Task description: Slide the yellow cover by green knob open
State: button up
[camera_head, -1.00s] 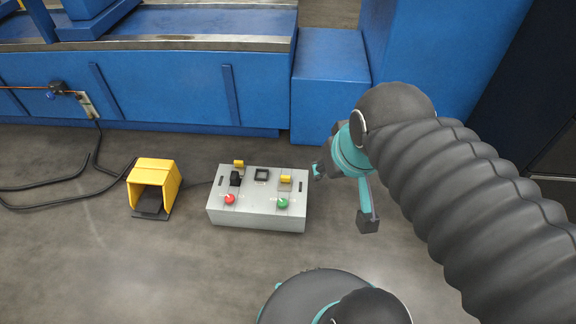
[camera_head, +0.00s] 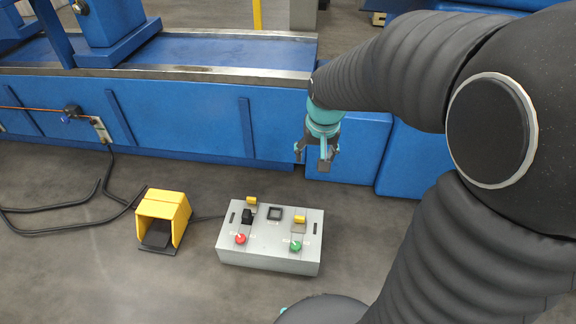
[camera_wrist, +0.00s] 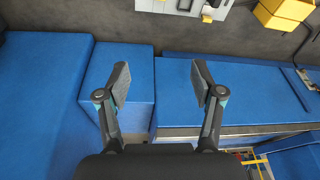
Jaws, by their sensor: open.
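The grey control box (camera_head: 268,255) stands on the floor. Its right side carries a green knob (camera_head: 295,246) with a small yellow cover (camera_head: 299,219) behind it. My gripper (camera_head: 312,160) is open and empty, pointing down above and behind the box, in front of the blue machine. It is clearly apart from the cover. In the wrist view my gripper (camera_wrist: 160,85) shows both fingers spread wide. There the control box (camera_wrist: 145,5) is cut off at the top edge and the green knob is out of view.
A second yellow cover (camera_head: 251,201), a black switch and a red knob (camera_head: 240,238) are on the box's left side. A yellow foot pedal (camera_head: 163,215) stands left of it. The blue machine (camera_head: 180,120) and blue blocks (camera_head: 350,150) lie behind.

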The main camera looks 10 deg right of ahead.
jog(key=w+f+g, duration=0.2)
jog(key=w+f, duration=0.7)
jog(key=f, duration=0.5)
jog(key=m+g+p, duration=0.1)
jog(key=m, duration=0.1)
send_over(301, 209)
jog(key=s+a, duration=0.2)
jog(key=s, duration=0.4)
notch_tip(301, 209, down, 16)
jog(key=f, duration=1.3)
jog(key=shift+w+d+f, duration=0.2)
jog(key=shift+w, duration=0.1)
grip_shut()
jog(key=shift+w+f+b, duration=0.15)
jog(key=shift+w+b, duration=0.1)
jog(key=shift+b, duration=0.1)
jog(key=w+b, duration=0.1)
jog(key=w+d+b, duration=0.1)
jog(key=w, duration=0.1)
jog(key=w+b, duration=0.1)
jog(key=w, duration=0.1)
jog(key=shift+d+f+b, duration=0.1)
jog(key=shift+d+b, duration=0.2)
jog(key=shift+d, duration=0.05)
jog(key=shift+w+d+r, duration=0.15)
jog(key=shift+w+r, duration=0.1)
jog(key=shift+w, duration=0.1)
